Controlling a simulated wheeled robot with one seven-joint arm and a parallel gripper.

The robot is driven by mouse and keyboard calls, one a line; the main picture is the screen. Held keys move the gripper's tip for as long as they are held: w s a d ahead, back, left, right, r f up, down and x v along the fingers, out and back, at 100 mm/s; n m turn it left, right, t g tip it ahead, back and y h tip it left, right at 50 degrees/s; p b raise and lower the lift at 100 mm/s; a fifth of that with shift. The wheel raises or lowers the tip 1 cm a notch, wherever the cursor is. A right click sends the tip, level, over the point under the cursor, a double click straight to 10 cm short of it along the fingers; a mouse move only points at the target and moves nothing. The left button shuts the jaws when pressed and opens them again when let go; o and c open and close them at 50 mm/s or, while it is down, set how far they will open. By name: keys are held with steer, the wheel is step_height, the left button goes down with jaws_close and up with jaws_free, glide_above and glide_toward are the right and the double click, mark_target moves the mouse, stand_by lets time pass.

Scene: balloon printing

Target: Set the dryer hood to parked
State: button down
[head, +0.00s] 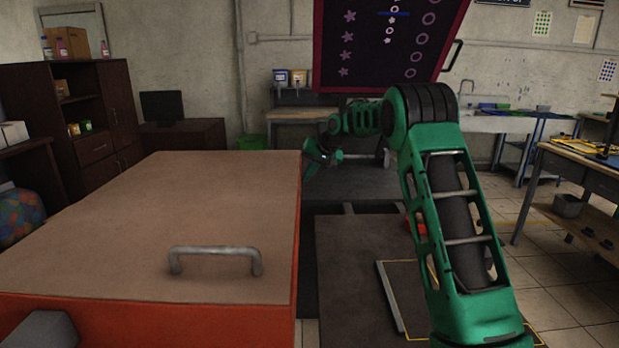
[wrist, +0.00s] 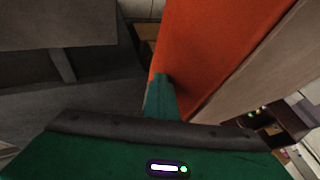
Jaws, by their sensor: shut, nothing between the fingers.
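The dryer hood appears to be the large orange box with a brown top (head: 180,205) filling the left of the head view. A grey bar handle (head: 215,250) stands on its top near the front edge. My gripper (head: 308,162) is beside the hood's far right edge, well away from that handle. In the wrist view the orange side of the hood (wrist: 215,45) runs past my fingers (wrist: 160,95), which are shut and empty. I cannot tell whether they touch the hood.
A dark screen in a red frame (head: 390,45), with a side handle, is tilted up behind my arm. A dark flat platen (head: 350,260) lies right of the hood. A shelf cabinet (head: 95,110) is at the back left and a workbench (head: 580,170) at the right.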

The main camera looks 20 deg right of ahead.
steer(key=a, duration=0.3)
steer(key=shift+w+r+y, duration=0.3)
steer(key=shift+w+r, duration=0.1)
steer(key=s+d+f, duration=0.1)
steer(key=d, duration=0.5)
steer(key=d+f+v, duration=0.1)
steer(key=v, duration=1)
steer(key=s+d+g+h, duration=0.2)
steer(key=s+h, duration=0.1)
steer(key=s, duration=1.3)
steer(key=s+f+m+g, duration=0.1)
steer(key=s+f, duration=0.2)
steer(key=s, duration=1.1)
steer(key=s+a+f+g, duration=0.1)
steer(key=s+f, duration=0.3)
steer(key=s, duration=1.1)
steer(key=s+a+f+m+g, duration=0.1)
steer(key=s+f+g, duration=0.1)
steer(key=s, duration=1.3)
steer(key=shift+a+f+m+g, duration=0.3)
steer(key=shift+f+g, duration=0.1)
steer(key=shift+f, duration=0.35)
